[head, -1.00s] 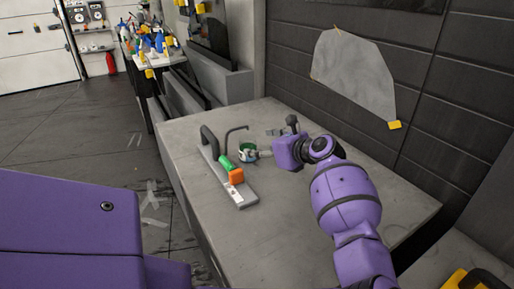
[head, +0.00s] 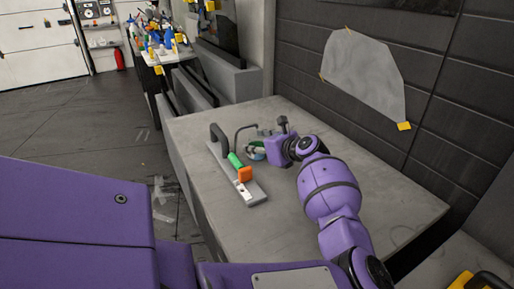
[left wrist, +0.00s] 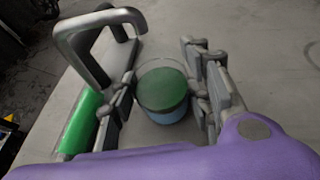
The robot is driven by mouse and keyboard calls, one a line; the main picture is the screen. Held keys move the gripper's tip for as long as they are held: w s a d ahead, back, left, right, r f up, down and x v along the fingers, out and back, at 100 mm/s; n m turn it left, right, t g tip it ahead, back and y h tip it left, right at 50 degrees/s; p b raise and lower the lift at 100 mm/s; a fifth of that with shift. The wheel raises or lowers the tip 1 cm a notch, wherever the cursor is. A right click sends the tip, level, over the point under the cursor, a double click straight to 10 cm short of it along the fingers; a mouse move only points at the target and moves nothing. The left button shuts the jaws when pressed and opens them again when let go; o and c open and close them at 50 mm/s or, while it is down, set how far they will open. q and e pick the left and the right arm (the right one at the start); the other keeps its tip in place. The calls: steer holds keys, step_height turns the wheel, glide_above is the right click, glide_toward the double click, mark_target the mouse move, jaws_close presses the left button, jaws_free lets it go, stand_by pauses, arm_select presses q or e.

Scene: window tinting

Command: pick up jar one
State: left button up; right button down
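The jar (left wrist: 162,88) is see-through with green inside and a bluish lower part. It stands on the grey table between the fingers of my left gripper (left wrist: 163,92). The fingers are apart, one on each side of the jar; the right one is very close to it, and I cannot tell whether it touches. In the head view the jar (head: 256,152) is small and partly hidden by my left gripper (head: 264,149), which reaches it from the right. My right gripper is not in view.
A thin bent rod (head: 240,130) stands close behind. The table's right and front (head: 285,220) are clear.

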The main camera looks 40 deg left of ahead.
arm_select(q)
steer(key=c, duration=0.5)
steer(key=shift+o, duration=0.2)
steer(key=shift+r, duration=0.1)
